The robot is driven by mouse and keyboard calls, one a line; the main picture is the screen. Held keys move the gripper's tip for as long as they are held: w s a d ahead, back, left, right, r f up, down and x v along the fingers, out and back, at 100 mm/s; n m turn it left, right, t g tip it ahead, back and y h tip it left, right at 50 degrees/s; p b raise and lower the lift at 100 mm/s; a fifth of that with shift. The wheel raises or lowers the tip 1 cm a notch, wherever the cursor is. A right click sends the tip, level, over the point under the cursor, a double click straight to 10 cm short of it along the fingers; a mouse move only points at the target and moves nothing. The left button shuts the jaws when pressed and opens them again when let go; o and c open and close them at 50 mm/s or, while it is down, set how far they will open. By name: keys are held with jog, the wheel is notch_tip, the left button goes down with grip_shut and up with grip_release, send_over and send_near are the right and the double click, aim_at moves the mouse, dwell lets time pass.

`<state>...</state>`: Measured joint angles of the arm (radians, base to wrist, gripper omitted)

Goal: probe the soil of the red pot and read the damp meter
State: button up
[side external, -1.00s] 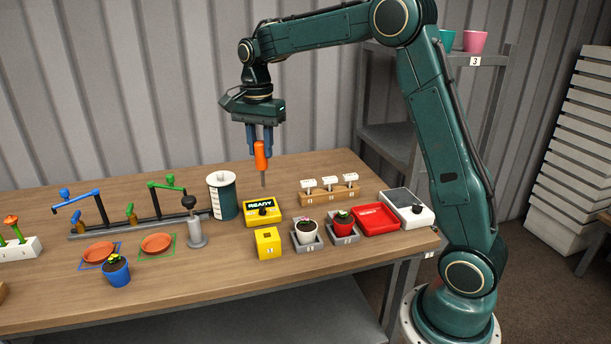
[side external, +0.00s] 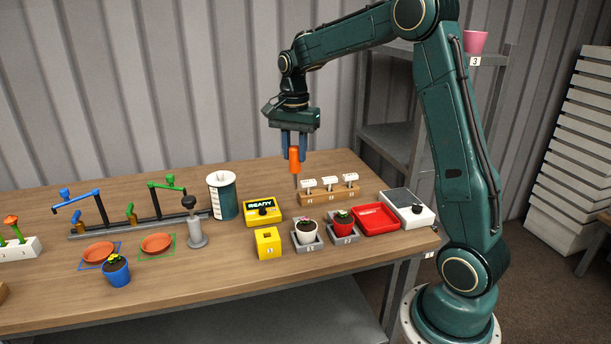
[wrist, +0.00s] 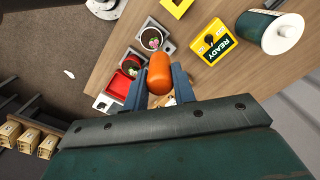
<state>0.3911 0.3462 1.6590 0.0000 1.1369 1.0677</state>
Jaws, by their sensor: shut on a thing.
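My gripper (side external: 294,150) is shut on the orange handle of a probe (side external: 295,161), whose thin grey shaft points straight down, in the air near the label rack. In the wrist view the orange probe handle (wrist: 159,75) sits between my fingers. The red pot (side external: 343,219) holds dark soil and a small plant, and stands in a grey square tray to the right of and nearer than the probe. It also shows in the wrist view (wrist: 131,66). The yellow damp meter (side external: 262,211) reads "READY" and has a black knob; it also shows in the wrist view (wrist: 214,42).
A white pot (side external: 307,232) stands in a tray left of the red pot. A yellow block (side external: 268,243), a red tray (side external: 376,219), a scale (side external: 406,207) and a wooden rack of white labels (side external: 330,197) crowd around. A white-and-green cylinder (side external: 222,196) stands left of the meter.

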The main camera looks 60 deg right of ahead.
jog(key=s+d+f, duration=0.4)
jog(key=s+d, duration=0.4)
jog(key=s, duration=0.3)
jog(key=shift+s+f, duration=0.25)
jog(key=shift+f, duration=0.1)
jog(key=shift+f, duration=0.15)
jog(key=shift+f, duration=2.75)
jog(key=shift+f, duration=0.7)
dwell(0.4)
jog(key=shift+r, duration=0.15)
notch_tip(320, 180, up, 7)
dwell(1.0)
jog(key=shift+w, duration=0.1)
dwell(0.7)
